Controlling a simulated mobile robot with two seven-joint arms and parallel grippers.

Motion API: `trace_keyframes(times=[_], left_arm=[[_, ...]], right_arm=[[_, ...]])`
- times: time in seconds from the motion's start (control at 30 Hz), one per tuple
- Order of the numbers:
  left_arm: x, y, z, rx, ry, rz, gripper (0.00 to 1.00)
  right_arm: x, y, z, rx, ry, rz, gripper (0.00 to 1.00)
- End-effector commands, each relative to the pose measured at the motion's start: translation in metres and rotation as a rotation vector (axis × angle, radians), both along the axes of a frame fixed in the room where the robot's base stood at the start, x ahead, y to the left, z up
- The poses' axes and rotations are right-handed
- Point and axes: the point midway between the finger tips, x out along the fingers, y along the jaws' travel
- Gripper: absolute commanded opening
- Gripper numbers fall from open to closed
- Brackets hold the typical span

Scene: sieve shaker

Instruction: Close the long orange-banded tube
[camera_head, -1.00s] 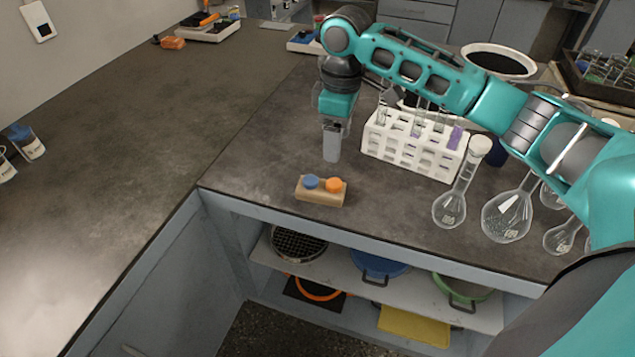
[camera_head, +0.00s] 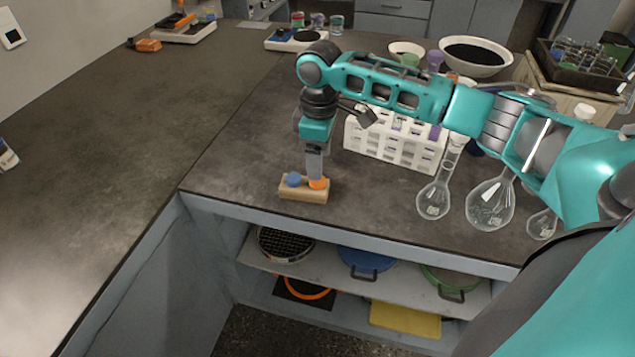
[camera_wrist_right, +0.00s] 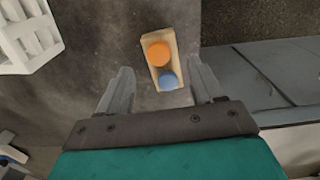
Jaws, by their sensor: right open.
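A small wooden block (camera_head: 303,195) stands near the bench's front edge and holds an orange cap (camera_head: 319,183) and a blue cap (camera_head: 293,179). My right gripper (camera_head: 315,178) points down just above or behind the orange cap; the head view does not settle the gap. In the right wrist view the gripper (camera_wrist_right: 162,76) is open and empty, with the orange cap (camera_wrist_right: 159,53) and blue cap (camera_wrist_right: 167,80) showing between and beyond its fingers. The white tube rack (camera_head: 395,150) stands behind, partly covered by my arm. I cannot make out an orange-banded tube. My left gripper is not in view.
Glass flasks (camera_head: 490,205) stand right of the block, near the front edge. White bowls (camera_head: 475,55) and a dark tray of glassware (camera_head: 585,65) are at the back right. The bench left of the block is clear. An open shelf with sieves lies below.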

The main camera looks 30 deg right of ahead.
Motion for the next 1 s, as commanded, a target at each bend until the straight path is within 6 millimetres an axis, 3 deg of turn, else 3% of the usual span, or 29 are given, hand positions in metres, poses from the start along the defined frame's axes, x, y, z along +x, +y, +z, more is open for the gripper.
trace_keyframes(times=[0.37, 0.7, 1.0], left_arm=[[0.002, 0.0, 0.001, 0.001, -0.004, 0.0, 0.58], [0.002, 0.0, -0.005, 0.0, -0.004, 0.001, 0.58], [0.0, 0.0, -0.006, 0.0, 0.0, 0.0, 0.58]], right_arm=[[0.0, 0.0, -0.005, 0.0, 0.0, 0.0, 0.66], [0.003, 0.0, -0.05, -0.001, 0.001, 0.0, 0.66], [0.003, 0.0, -0.056, -0.001, -0.001, 0.001, 0.66]])
